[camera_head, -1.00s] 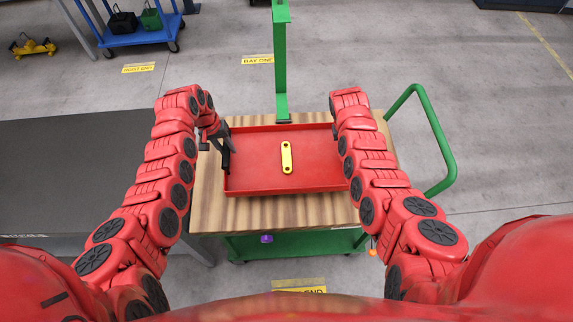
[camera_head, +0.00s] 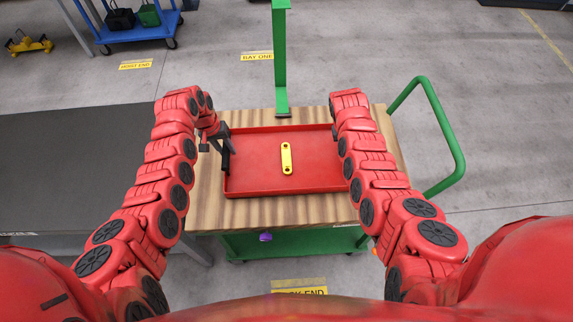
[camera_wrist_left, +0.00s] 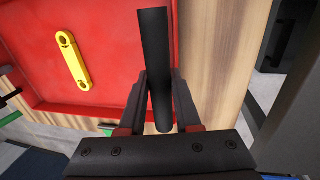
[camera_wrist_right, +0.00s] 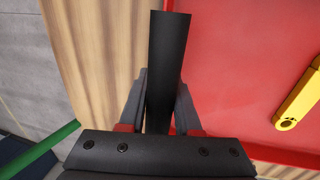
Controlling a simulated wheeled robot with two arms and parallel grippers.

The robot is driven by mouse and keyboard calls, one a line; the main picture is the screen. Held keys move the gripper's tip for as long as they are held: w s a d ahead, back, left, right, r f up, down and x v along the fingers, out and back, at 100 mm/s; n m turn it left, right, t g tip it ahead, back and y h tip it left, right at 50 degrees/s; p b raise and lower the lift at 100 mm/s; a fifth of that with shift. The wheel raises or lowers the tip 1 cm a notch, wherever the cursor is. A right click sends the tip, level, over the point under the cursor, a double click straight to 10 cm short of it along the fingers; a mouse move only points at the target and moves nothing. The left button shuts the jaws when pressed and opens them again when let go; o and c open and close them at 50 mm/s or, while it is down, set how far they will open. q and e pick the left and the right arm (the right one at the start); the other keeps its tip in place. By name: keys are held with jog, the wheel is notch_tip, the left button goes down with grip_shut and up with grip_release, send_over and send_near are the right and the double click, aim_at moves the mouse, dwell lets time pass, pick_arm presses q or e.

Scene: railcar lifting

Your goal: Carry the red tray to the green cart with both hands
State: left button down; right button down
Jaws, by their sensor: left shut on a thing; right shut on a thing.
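The red tray (camera_head: 258,168) is over the wooden top of the green cart (camera_head: 207,200) in the head view. Whether it rests on the wood or hangs just above, I cannot tell. A yellow link with two holes (camera_head: 286,158) lies in the tray. My left gripper (camera_head: 226,153) is shut on the black handle at the tray's left side; the handle (camera_wrist_left: 153,60) also shows in the left wrist view. My right gripper (camera_wrist_right: 160,105) is shut on the other black handle (camera_wrist_right: 168,60) in the right wrist view. My right arm hides it in the head view.
A dark grey table (camera_head: 70,170) stands left of the cart. A green post (camera_head: 280,60) rises at the cart's far side, and a green push handle (camera_head: 440,125) curves out at its right. A blue cart (camera_head: 140,33) stands far left.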

pick_arm(q)
jog(key=c, duration=1)
grip_release()
jog(key=shift+f, duration=0.25)
pick_arm(e)
jog(key=c, duration=1)
grip_release()
jog(key=shift+f, duration=0.25)
pick_arm(q)
jog(key=o, duration=0.4)
jog(key=shift+r, duration=0.15)
pick_arm(e)
jog(key=o, duration=0.4)
jog(key=shift+r, duration=0.1)
pick_arm(q)
jog(key=shift+a+r, duration=0.1)
jog(key=shift+r, duration=0.2)
notch_tip(320, 180, up, 11)
jog(key=a, duration=0.2)
pick_arm(e)
notch_tip(320, 180, up, 12)
jog(key=a, duration=0.2)
jog(key=shift+a, duration=0.15)
pick_arm(q)
jog(key=shift+a, duration=0.1)
